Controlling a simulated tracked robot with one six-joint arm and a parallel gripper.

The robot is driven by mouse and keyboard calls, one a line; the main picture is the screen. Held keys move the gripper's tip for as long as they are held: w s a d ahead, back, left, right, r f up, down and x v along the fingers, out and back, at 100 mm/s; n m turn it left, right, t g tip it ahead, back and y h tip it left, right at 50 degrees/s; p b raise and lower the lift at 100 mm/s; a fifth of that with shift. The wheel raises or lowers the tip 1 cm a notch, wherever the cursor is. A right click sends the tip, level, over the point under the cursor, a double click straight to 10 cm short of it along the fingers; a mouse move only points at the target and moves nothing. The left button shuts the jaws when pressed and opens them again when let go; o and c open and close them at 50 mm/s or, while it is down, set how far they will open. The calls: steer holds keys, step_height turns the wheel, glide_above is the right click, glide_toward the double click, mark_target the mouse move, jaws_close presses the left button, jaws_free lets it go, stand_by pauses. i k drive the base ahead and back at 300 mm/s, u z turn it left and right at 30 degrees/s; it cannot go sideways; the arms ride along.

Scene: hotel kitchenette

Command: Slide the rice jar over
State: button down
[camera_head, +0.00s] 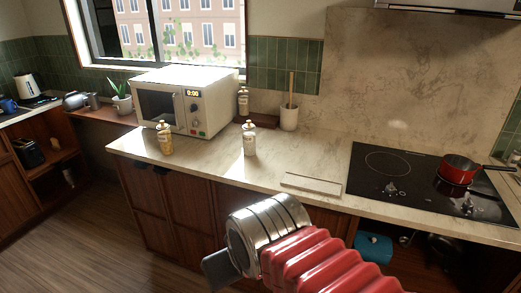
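A jar with pale, whitish contents (249,140) stands upright on the counter, right of the microwave; it looks like the rice jar, but no label is readable. A similar jar with yellowish contents (166,140) stands in front of the microwave. A third, brownish jar (243,102) stands farther back beside the microwave. My gripper (217,270) is low in the foreground, in front of the counter and apart from all the jars. Only a dark part of its end shows; the fingertips are mostly hidden by my arm.
A utensil crock (289,118) is behind right. A flat pale rectangle (312,184) lies near the counter's front edge. The cooktop (400,185) with a red pot (459,170) is at right. Bare counter (208,150) lies between the two front jars.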

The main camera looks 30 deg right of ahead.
mark_target(249, 136)
steer(key=i, duration=1)
